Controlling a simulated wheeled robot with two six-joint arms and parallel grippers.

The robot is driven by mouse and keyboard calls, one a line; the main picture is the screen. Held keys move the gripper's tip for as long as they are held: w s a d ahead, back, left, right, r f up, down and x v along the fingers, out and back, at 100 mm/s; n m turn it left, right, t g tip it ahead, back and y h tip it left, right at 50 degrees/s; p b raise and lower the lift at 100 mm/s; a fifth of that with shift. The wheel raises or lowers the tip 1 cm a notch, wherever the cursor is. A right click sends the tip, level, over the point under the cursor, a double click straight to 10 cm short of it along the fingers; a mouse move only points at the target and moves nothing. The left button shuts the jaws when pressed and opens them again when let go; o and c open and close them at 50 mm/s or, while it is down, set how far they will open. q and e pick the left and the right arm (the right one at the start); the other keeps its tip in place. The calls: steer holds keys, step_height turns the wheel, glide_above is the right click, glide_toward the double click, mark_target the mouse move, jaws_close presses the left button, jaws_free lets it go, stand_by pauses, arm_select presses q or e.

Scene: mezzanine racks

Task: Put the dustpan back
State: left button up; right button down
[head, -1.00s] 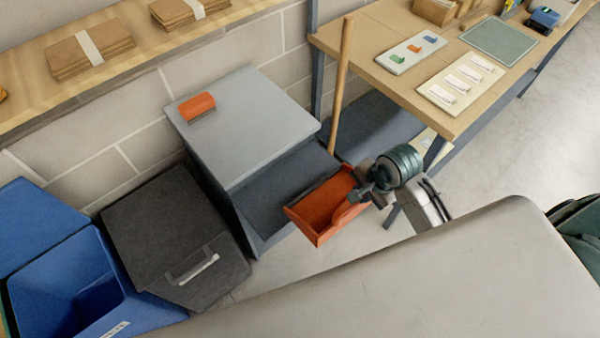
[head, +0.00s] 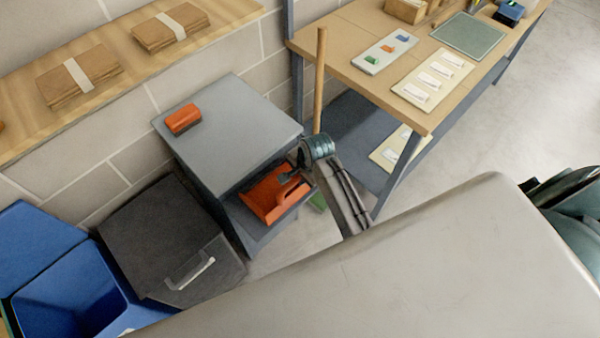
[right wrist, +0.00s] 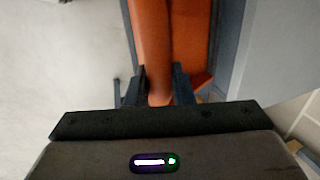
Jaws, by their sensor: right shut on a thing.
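The orange dustpan (head: 268,196) is inside the open lower bay of the grey cabinet (head: 232,125), under its top, in the head view. My right gripper (head: 296,174) is at the bay's front opening, shut on the dustpan's handle. In the right wrist view the handle (right wrist: 152,50) runs between the two fingers (right wrist: 158,88), with the orange pan (right wrist: 188,40) beyond it. Whether the pan rests on the bay's floor cannot be told. My left gripper is not in view.
An orange brush (head: 183,119) lies on the cabinet top. A wooden pole (head: 320,80) stands close beside my right gripper. A dark bin (head: 170,240) and a blue bin (head: 70,295) stand to the left. A workbench (head: 350,65) is at the right.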

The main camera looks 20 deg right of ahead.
steer(key=shift+f, duration=0.25)
steer(key=c, duration=1.3)
jaws_free()
steer(key=shift+o, duration=0.2)
steer(key=shift+s+d+r+b, duration=0.1)
steer(key=shift+r+b, duration=0.2)
steer(key=shift+r, duration=0.2)
steer(key=b+v, duration=0.3)
steer(key=v, duration=0.8)
